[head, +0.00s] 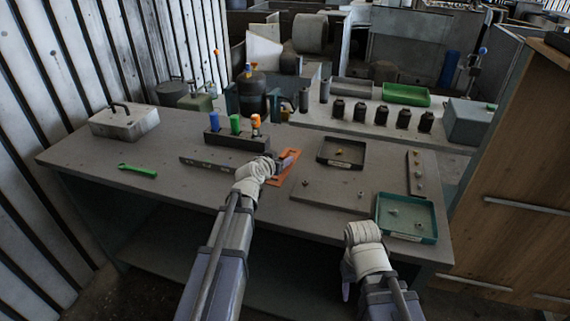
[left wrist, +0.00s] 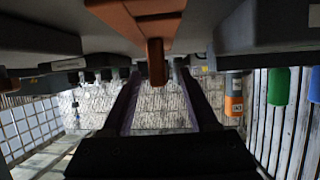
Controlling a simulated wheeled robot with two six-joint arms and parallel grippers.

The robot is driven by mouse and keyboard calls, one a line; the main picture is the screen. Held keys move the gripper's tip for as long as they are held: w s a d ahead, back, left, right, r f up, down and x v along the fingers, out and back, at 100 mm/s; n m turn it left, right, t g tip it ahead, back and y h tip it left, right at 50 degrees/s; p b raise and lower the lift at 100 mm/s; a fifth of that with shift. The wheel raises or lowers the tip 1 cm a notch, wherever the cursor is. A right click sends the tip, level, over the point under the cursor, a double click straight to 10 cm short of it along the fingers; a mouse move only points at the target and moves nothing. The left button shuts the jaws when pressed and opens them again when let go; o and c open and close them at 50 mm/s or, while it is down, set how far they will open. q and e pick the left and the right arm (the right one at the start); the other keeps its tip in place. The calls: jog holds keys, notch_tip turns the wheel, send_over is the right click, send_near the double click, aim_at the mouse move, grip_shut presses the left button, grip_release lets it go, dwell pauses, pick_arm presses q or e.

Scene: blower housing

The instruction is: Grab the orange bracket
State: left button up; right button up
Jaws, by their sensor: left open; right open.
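The orange bracket (head: 285,170) lies on the grey table near its middle, partly hidden by my left gripper (head: 279,161). My left gripper is just left of and over it. In the left wrist view the orange bracket (left wrist: 155,50) shows at the top centre, with a narrow tab between the two dark fingers. The fingers stand apart on either side of the tab; I cannot tell whether either touches it. My right gripper (head: 347,288) is open, empty and low in front of the table's front edge, partly hidden by its wrist.
A dark block (head: 236,140) with blue, green and orange-topped items stands behind the left gripper. A black tray (head: 341,163) and a teal tray (head: 405,237) lie to the right. A green wrench (head: 138,171) and a metal box (head: 124,121) are left. The table's front left is clear.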

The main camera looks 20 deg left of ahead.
aim_at(285, 156)
pick_arm(q)
jog(key=b+x, duration=0.1)
jog(key=x, duration=0.2)
jog(key=shift+w+d, duration=0.15)
jog(key=shift+w, duration=0.15)
jog(key=shift+s, duration=0.1)
jog(key=shift+c, duration=0.5)
grip_shut()
